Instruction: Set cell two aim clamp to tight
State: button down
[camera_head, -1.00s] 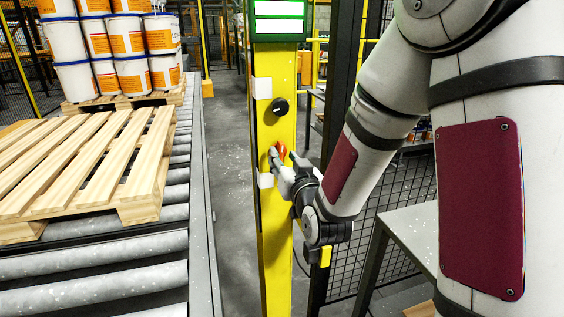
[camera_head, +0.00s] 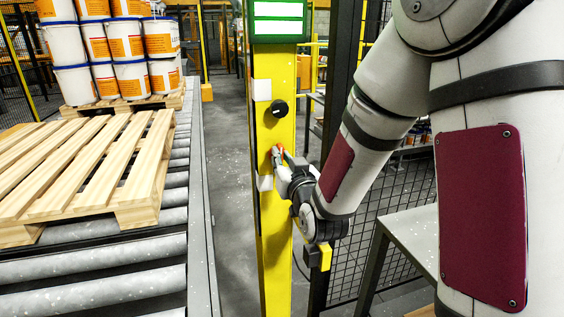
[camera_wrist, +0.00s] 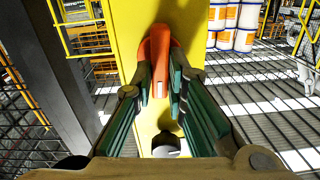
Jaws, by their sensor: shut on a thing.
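A yellow post (camera_head: 272,220) stands in the middle of the head view. A small orange-red clamp lever (camera_wrist: 160,55) sits on its face and points down between my fingers in the wrist view. My gripper (camera_head: 279,158) is at the post and shut on this lever, with a finger on each side of it. In the head view only a bit of the lever (camera_head: 281,149) shows, the rest being hidden by my fingers. A black round knob (camera_head: 279,108) is on the post above my gripper; a dark round part (camera_wrist: 166,145) shows beneath the lever in the wrist view.
A green-framed panel (camera_head: 277,20) tops the post, and white blocks (camera_head: 262,90) sit on its edge. At left, a roller conveyor (camera_head: 110,292) carries an empty wooden pallet (camera_head: 85,170) and stacked pails (camera_head: 130,75). A grey table (camera_head: 412,232) and mesh fence (camera_head: 352,262) are at right.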

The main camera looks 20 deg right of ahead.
jog(key=shift+n+b, duration=0.5)
jog(key=shift+b, duration=0.1)
jog(key=c, duration=1.6)
grip_release()
jog(key=shift+m+p, duration=0.3)
jog(key=shift+p, duration=0.3)
